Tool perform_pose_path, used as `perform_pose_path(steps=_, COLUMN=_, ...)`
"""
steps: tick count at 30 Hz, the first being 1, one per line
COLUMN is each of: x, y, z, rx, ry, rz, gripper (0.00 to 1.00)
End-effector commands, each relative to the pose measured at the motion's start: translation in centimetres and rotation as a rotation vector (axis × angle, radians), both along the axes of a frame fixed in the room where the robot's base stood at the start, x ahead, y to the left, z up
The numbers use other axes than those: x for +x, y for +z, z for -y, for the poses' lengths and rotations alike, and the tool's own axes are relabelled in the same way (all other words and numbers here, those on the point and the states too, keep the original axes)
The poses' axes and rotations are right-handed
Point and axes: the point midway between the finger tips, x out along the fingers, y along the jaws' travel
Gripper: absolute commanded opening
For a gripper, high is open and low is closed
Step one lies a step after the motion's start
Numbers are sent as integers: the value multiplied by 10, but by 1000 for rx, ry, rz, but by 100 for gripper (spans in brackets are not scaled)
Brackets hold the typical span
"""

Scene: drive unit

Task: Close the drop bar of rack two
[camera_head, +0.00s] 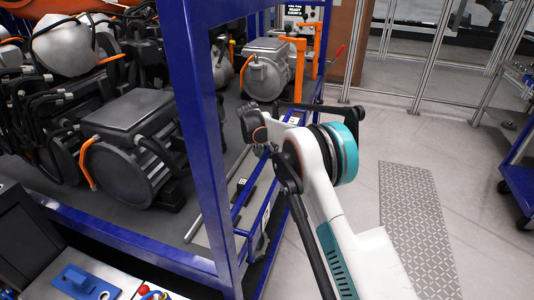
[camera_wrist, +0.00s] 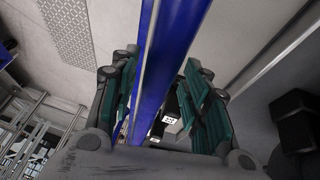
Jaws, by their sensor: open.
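A blue rack frame (camera_head: 200,120) stands in front of me in the head view, with a thick upright post and lower rails. A blue bar (camera_wrist: 160,60) crosses the wrist view from top to bottom. It passes between the teal finger pads of my gripper (camera_wrist: 163,98), which is open around it. I cannot tell whether the pads touch it. In the head view my gripper (camera_head: 254,126) is at the rack's right side, partly hidden by my wrist. Which blue piece is the drop bar of rack two is not clear; no rack number is readable.
Grey motors (camera_head: 135,145) with orange handles sit on the rack shelf. A blue block (camera_head: 86,280) lies on a panel at lower left. A blue cart (camera_head: 518,180) stands at far right. The floor (camera_head: 350,190) right of the rack is clear, with a patterned plate (camera_head: 412,225).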

Motion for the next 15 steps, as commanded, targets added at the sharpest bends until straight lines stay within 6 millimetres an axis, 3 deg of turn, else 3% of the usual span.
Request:
perform_pose_path(steps=7, x=-5, y=14, z=-4, rx=0, ry=1, rz=0, gripper=42)
perform_pose_path(steps=15, x=-22, y=62, z=-17, rx=1, ry=1, rz=0, gripper=42)
